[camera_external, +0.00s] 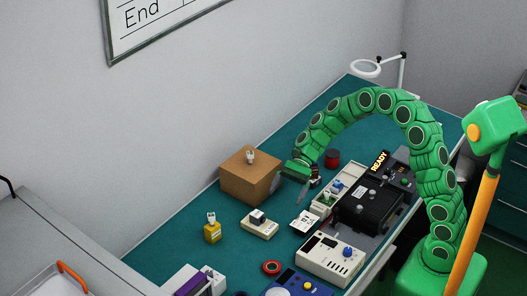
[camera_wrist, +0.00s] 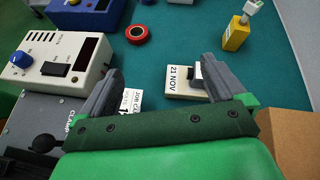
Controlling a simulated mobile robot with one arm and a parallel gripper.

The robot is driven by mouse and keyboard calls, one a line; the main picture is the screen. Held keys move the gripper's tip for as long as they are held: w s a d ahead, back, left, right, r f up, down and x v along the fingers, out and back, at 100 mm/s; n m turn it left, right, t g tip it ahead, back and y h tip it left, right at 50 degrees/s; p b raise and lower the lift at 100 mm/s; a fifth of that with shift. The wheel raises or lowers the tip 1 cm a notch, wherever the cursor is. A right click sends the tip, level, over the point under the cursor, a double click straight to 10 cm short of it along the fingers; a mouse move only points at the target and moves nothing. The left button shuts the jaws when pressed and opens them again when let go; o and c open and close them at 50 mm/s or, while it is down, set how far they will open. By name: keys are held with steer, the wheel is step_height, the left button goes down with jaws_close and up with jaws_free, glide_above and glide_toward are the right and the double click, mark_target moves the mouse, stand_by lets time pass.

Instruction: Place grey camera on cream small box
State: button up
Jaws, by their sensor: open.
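The cream small box (camera_external: 259,229) lies on the teal bench mat, in front of the brown carton. A small grey and dark block (camera_external: 257,215), which looks like the grey camera, sits on top of it. In the wrist view the cream small box (camera_wrist: 183,92) bears a "21 NOV" label. The block on it (camera_wrist: 195,71) is partly hidden by the right finger.
The brown carton (camera_external: 247,178) stands left of my gripper, with a small white item on top. A yellow bottle-like item (camera_external: 212,233), a red ring (camera_external: 272,268), a cream control box (camera_external: 330,260) and a black machine (camera_external: 370,206) stand around. Bare mat lies near the yellow item.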

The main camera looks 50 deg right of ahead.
steer(key=s+d+r+n+g+h, duration=0.1)
steer(key=s+r+n+h, duration=0.25)
steer(key=s, duration=0.65)
steer(key=s+d+r+n+g+h, duration=0.15)
steer(key=s+r+n, duration=0.3)
steer(key=s, duration=0.55)
steer(key=s+d+n+t+h, duration=0.1)
steer(key=s+d+n+h, duration=0.2)
steer(key=s+d, duration=0.4)
steer(key=s+d+n+t+h, duration=0.1)
steer(key=s+d+n+h, duration=0.2)
steer(key=s+d, duration=0.5)
steer(key=s+h, duration=0.1)
steer(key=s, duration=0.4)
steer(key=shift+f+n, duration=0.15)
steer(key=shift+n, duration=0.15)
steer(key=shift+o, duration=0.3)
